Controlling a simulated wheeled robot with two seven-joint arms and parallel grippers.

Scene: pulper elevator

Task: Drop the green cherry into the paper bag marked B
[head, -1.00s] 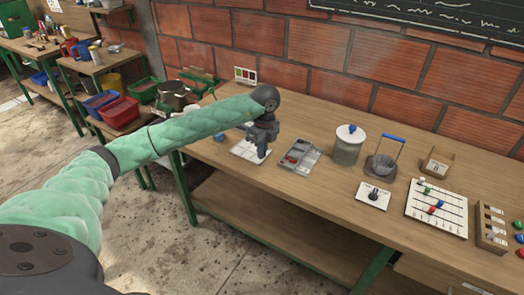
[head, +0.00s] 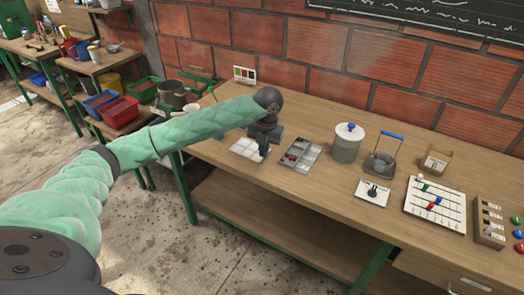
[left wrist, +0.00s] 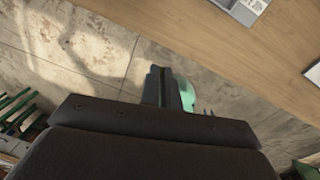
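My left gripper (head: 263,153) points down over the workbench at its left part, beside a white card (head: 244,149) and left of a grey compartment tray (head: 312,158). In the left wrist view its fingers (left wrist: 160,86) look closed together, with nothing clearly seen between them. The tray holds small dark red pieces; I cannot make out a green cherry among them. No paper bag with a readable B shows in either view. My right gripper cannot be made out.
Right of the tray stand a lidded grey jar (head: 347,146), a blue-handled container (head: 383,160), a small tan box (head: 435,161), a bead board (head: 437,205) and a wooden card rack (head: 489,226). A pot (head: 172,95) and a red bin (head: 118,112) stand at the left.

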